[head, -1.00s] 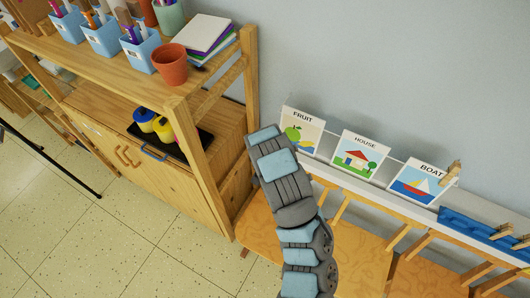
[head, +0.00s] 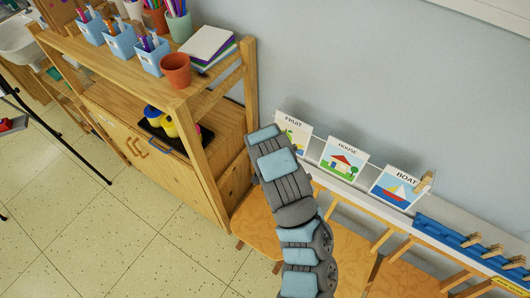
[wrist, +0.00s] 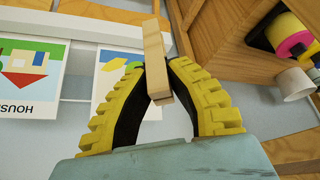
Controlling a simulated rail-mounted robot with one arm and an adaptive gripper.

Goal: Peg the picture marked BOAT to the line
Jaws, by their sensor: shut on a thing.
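The BOAT picture (head: 398,188), a white card with a sailboat, stands in the row of pictures at the wall, right of the HOUSE picture (head: 342,160) and the FRUIT picture (head: 293,138). A wooden peg (head: 427,183) shows at its upper right corner; I cannot tell whether it grips the card. In the wrist view my gripper (wrist: 157,88) has its yellow fingers shut on a wooden peg (wrist: 154,52). The HOUSE picture (wrist: 28,75) is at left there, and another picture (wrist: 115,80) is partly behind the fingers. My fingers are hidden in the head view. I cannot clearly make out the line.
A blue rack (head: 455,240) with several pegs lies right of BOAT. A white ledge (head: 360,188) runs below the pictures. A wooden shelf (head: 205,150) with a terracotta pot (head: 175,71) and paint jars stands close at left. The wall above the pictures is clear.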

